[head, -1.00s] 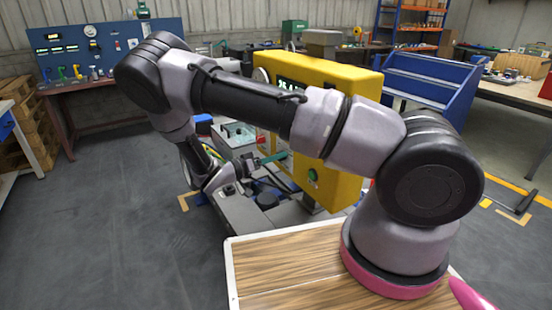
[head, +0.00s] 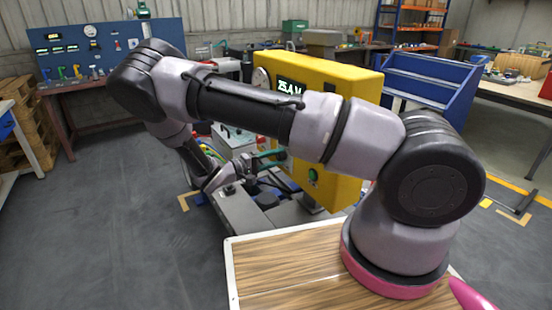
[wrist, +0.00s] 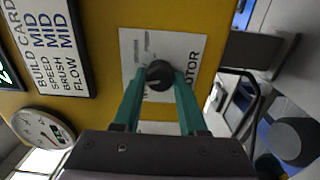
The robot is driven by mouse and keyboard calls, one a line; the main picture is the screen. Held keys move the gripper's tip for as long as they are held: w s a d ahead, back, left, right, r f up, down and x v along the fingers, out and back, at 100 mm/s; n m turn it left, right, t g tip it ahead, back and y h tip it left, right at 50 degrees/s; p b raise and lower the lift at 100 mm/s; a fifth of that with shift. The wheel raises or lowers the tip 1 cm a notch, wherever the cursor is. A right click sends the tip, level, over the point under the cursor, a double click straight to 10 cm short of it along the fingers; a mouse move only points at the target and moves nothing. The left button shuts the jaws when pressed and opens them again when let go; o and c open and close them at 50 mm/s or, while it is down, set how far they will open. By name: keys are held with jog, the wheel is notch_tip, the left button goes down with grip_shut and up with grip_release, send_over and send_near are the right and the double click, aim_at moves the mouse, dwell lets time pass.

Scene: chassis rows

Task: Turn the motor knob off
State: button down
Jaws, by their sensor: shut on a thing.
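The motor knob (wrist: 160,74) is round and black, with a pale mark on its face. It sits on a white label plate (wrist: 188,42) with the partly visible word "MOTOR", on the yellow cabinet (wrist: 100,108). My gripper (wrist: 160,84) has teal fingers, one on each side of the knob, shut on it. In the head view my gripper (head: 268,158) is at the left face of the yellow cabinet (head: 340,85), and I cannot make out the knob there.
A build card (wrist: 45,45) and a round gauge (wrist: 42,135) are on the cabinet face. A green button (head: 312,175) is low on the cabinet, right of my gripper. A lit display (head: 290,87) shows above my arm. Open floor (head: 110,220) lies left.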

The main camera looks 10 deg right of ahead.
jog(key=n, duration=0.5)
jog(key=shift+n, duration=0.3)
jog(key=n, duration=0.4)
jog(key=shift+f+n, duration=0.1)
jog(key=shift+n, duration=0.3)
jog(key=shift+c, duration=2.2)
grip_release()
jog(key=v, duration=1.1)
